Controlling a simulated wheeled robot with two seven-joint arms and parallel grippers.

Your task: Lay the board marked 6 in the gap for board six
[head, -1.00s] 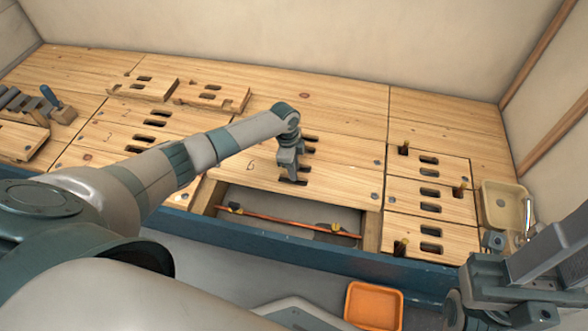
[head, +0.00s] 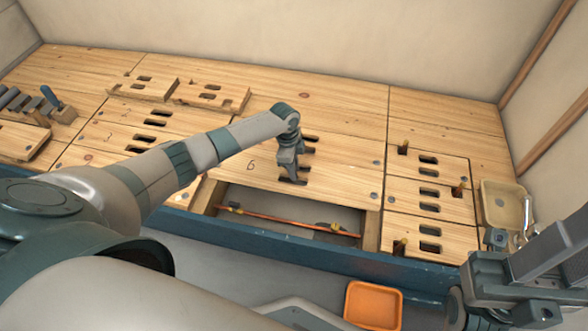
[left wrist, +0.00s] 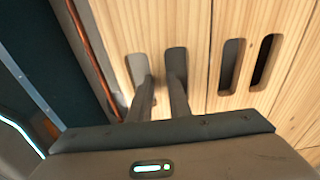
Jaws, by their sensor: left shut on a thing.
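The board marked 6 (head: 235,170) is a pale wooden board with slots, just behind the open gap (head: 335,218) in the deck. My left gripper (head: 291,180) is over the board, its fingers down in two slots and shut on it. The left wrist view shows both fingers (left wrist: 160,85) in neighbouring slots of the board (left wrist: 205,75). Whether the board is lifted clear of the deck I cannot tell. An orange-brown pipe (head: 280,218) with brass-coloured fittings runs through the gap. My right gripper (head: 505,290) is partly visible at the lower right, its jaws unclear.
Slotted boards with upright brass-coloured pieces (head: 430,200) lie right of the gap, beside a cream tray (head: 490,215). Two loose boards (head: 212,96) lie at the back left. An orange tray (head: 373,305) is below the blue front edge (head: 300,252).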

